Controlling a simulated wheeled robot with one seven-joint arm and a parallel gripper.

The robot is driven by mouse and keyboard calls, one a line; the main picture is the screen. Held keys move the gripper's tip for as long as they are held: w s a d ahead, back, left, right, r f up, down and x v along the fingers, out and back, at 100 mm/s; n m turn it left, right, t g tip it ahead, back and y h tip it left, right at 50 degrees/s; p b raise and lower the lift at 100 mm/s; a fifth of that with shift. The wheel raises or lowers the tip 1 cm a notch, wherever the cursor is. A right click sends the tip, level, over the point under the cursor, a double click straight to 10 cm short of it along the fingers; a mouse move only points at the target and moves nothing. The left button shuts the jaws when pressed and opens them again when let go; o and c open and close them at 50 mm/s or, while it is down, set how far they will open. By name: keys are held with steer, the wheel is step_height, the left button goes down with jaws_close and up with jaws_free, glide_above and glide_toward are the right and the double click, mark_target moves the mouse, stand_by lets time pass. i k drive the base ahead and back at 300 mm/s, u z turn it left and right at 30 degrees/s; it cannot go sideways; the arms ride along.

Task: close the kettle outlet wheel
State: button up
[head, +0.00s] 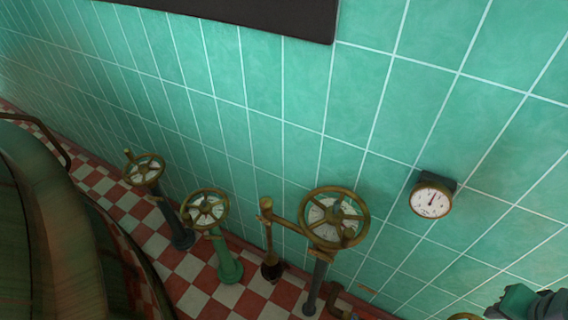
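Several brass handwheels on posts stand along the tiled wall, and no label shows which is the kettle outlet wheel. The left wheel (144,169) is on a dark post. The middle wheel (205,209) is on a green post. The largest wheel (334,217) is on a grey post at the right. The rim of another brass round thing (465,317) is cut off at the bottom edge. A dark grey and green shape at the bottom right looks like my gripper (517,301); its fingers cannot be made out. It is apart from the three full wheels.
A round gauge (431,200) is on the green tiled wall. A short brass-topped post (267,238) stands left of the largest wheel. A large curved dark vessel (50,235) fills the left side. Red and white floor tiles (195,267) show between vessel and wall.

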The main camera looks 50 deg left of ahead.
mark_target(187, 218)
steer(key=u, duration=2.45)
steer(key=k, duration=0.7)
steer(key=u, duration=0.65)
steer(key=i, duration=1.15)
steer(key=z, duration=0.6)
